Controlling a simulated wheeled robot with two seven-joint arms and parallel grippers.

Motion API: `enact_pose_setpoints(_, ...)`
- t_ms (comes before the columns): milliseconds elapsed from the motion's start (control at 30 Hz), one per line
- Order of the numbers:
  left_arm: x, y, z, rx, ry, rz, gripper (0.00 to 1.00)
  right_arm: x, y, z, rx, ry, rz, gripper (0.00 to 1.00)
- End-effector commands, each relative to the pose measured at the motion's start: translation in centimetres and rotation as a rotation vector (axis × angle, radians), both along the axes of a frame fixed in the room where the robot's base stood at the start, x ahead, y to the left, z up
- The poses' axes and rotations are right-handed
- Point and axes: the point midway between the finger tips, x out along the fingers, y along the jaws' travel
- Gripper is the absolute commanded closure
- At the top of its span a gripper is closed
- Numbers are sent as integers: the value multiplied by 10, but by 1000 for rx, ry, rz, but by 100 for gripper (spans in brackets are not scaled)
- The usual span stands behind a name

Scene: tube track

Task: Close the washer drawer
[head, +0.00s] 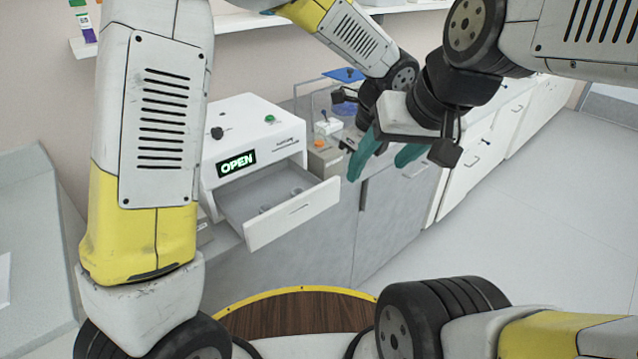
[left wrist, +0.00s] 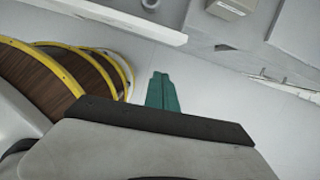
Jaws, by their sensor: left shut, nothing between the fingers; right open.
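The white machine (head: 240,130) stands on the counter and its display reads OPEN in green. Its drawer (head: 292,214) is pulled out toward the front right, showing a grey interior with small round shapes. My right gripper (head: 388,165) is open, its two teal fingers apart in the air to the right of the drawer, touching nothing. My left arm reaches in behind it from the top, and its gripper is mostly hidden in the head view. The left wrist view shows the left gripper (left wrist: 161,76) with its teal fingers together and empty.
Small lab items, including a blue-topped one (head: 345,74), stand on the counter right of the machine. Grey cabinets (head: 385,225) run beneath. A wall shelf (head: 240,22) is above. Open floor (head: 520,210) lies to the right. My round wooden base shows at the bottom.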

Motion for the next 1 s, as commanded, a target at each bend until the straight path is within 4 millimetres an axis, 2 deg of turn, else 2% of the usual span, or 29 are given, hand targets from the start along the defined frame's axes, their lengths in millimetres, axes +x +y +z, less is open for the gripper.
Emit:
enact_pose_setpoints(100, -1, -13, -10, 24, 12, -73, 100, 0, 0, 0, 0, 0, 0, 43)
enact_pose_setpoints(267, 2, -12, -24, 29, 15, -85, 100, 0, 0, 0, 0, 0, 0, 43)
enact_pose_setpoints(700, 18, 2, -110, 29, 16, -82, 100, 0, 0, 0, 0, 0, 0, 43)
enact_pose_setpoints(800, 34, 12, -108, 25, 12, -76, 100, 0, 0, 0, 0, 0, 0, 43)
enact_pose_setpoints(1000, 48, 22, -108, 25, 13, -80, 100, 0, 0, 0, 0, 0, 0, 43)
